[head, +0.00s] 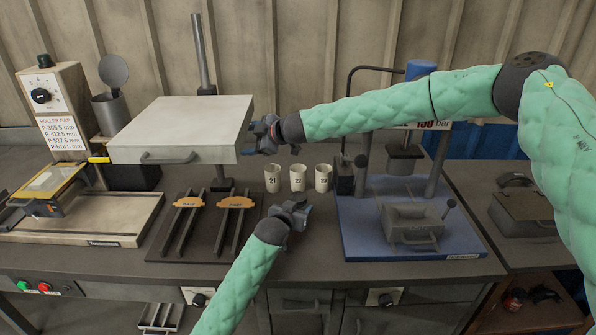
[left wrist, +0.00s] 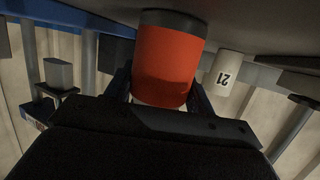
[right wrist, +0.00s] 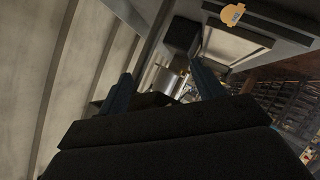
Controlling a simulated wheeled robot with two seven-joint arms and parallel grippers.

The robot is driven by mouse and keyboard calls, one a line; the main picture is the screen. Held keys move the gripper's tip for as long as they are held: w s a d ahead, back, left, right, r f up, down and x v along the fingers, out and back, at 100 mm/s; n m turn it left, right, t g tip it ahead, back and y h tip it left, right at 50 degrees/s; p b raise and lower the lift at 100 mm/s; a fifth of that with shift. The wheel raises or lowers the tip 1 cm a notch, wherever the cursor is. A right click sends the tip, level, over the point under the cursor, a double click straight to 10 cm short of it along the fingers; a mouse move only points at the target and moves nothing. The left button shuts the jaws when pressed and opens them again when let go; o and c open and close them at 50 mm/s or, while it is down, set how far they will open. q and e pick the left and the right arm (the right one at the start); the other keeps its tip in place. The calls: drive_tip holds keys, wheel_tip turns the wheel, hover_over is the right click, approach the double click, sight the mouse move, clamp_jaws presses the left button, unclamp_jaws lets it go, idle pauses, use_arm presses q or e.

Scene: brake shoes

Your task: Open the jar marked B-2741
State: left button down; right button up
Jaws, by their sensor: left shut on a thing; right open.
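My left gripper (head: 296,208) is above the bench front, before the white cups. In the left wrist view it (left wrist: 160,95) is shut on a red-orange cylinder (left wrist: 168,58) with a black end toward the bench. The cylinder's other end lies between the fingers. I see no cylinder in the head view, where the gripper seems to hide it. No marking B-2741 is readable, so I cannot tell whether this is that jar. My right gripper (head: 260,138) is open beside the right edge of a pale raised plate (head: 185,118). It (right wrist: 162,70) is empty in the right wrist view.
White numbered cups, 21 (head: 272,179), 22 (head: 297,178) and a third (head: 321,178), stand behind my left gripper. A blue-based press (head: 362,240) is to the right. A dark rail board (head: 163,243) is left. A roller machine (head: 60,105) is far left.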

drive_tip(key=w+d+f+m+t+h, duration=0.1)
drive_tip(key=w+d+m+t+h, duration=0.1)
drive_tip(key=w+d+m+h, duration=0.3)
drive_tip(key=m+g+h, duration=0.6)
drive_tip(key=m+g, duration=0.2)
drive_tip(key=m, duration=0.2)
hover_over(298, 197)
drive_tip(key=w, duration=0.1)
wheel_tip(298, 197, down, 5)
drive_tip(key=shift+w+a+r, duration=0.1)
drive_tip(key=shift+w, duration=0.05)
drive_tip(key=shift+s+g, duration=0.3)
drive_tip(key=shift+s, duration=0.2)
drive_tip(key=shift+m, duration=0.3)
drive_tip(key=shift+f, duration=4)
drive_tip(key=shift+c, duration=0.5)
